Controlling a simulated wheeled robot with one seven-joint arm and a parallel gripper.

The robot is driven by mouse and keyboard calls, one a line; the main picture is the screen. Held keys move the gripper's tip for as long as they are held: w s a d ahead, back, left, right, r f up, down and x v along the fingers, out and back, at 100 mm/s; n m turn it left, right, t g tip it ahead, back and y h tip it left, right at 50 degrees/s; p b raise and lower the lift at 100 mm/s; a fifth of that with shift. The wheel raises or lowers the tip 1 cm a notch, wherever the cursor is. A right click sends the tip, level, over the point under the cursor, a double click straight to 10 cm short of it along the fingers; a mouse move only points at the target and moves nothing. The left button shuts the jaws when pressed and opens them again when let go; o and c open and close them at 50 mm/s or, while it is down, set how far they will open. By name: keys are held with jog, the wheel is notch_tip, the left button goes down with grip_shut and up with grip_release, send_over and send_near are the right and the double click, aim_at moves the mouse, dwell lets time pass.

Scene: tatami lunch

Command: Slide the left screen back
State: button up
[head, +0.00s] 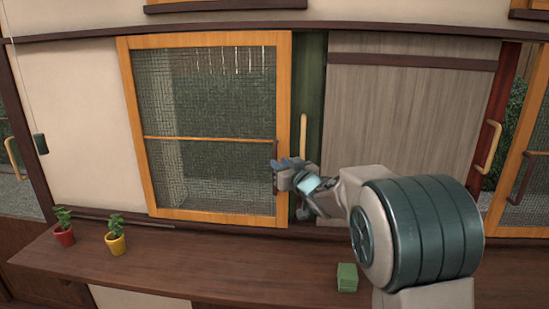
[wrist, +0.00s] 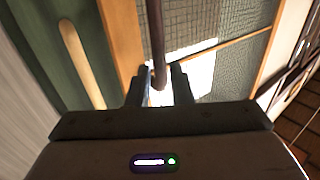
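The left screen (head: 284,110) is a mesh panel in an orange-brown wooden frame with a thin middle bar. It stands left of a green panel. Its dark upright handle (wrist: 157,40) is on the right stile and runs between my fingers in the wrist view. My gripper (head: 277,176) is at this handle in the head view, and it also shows in the wrist view (wrist: 159,88). The fingers stand on either side of the handle's lower end, with bright gaps showing beside it, so the gripper looks open around it. Contact cannot be told.
A green panel (head: 312,85) with a pale handle (head: 303,135) is right beside the screen. A wooden counter (head: 210,262) runs below, with a red pot (head: 64,236), a yellow pot (head: 116,244) and a green box (head: 347,278). Another wood-framed screen (head: 519,150) stands at far right.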

jog(key=shift+p+x, duration=0.3)
jog(key=shift+x, duration=1.9)
grip_shut()
jog(key=shift+a, duration=0.1)
